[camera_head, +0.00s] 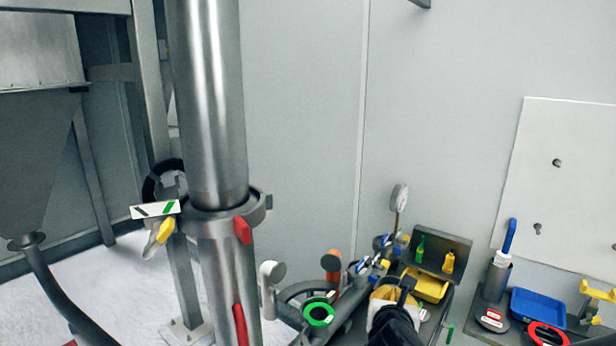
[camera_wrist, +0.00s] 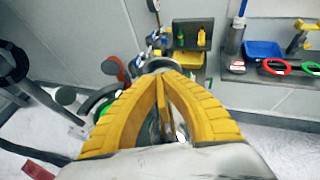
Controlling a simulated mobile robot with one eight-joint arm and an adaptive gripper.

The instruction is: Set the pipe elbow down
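My gripper (camera_wrist: 161,78) fills the middle of the wrist view, its two yellow ribbed fingers converging to nearly touching tips. A grey curved metal piece, seemingly the pipe elbow (camera_wrist: 160,64), shows right at the tips. The fingers hide its lower part, and the exact contact is hard to see. In the head view my gripper (camera_head: 384,293) is at the lower right, over the bench, with a dark link in front of it. The elbow is small and mostly covered there, so I cannot tell whether it touches the bench.
Left of my gripper stand a green ring (camera_head: 319,314), an orange-capped pipe (camera_head: 332,268) and a tall steel column (camera_head: 213,110). Behind are a yellow bin (camera_head: 427,287) and a gauge (camera_head: 399,197). To the right are a blue tray (camera_head: 538,308) and a red ring (camera_head: 548,336).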

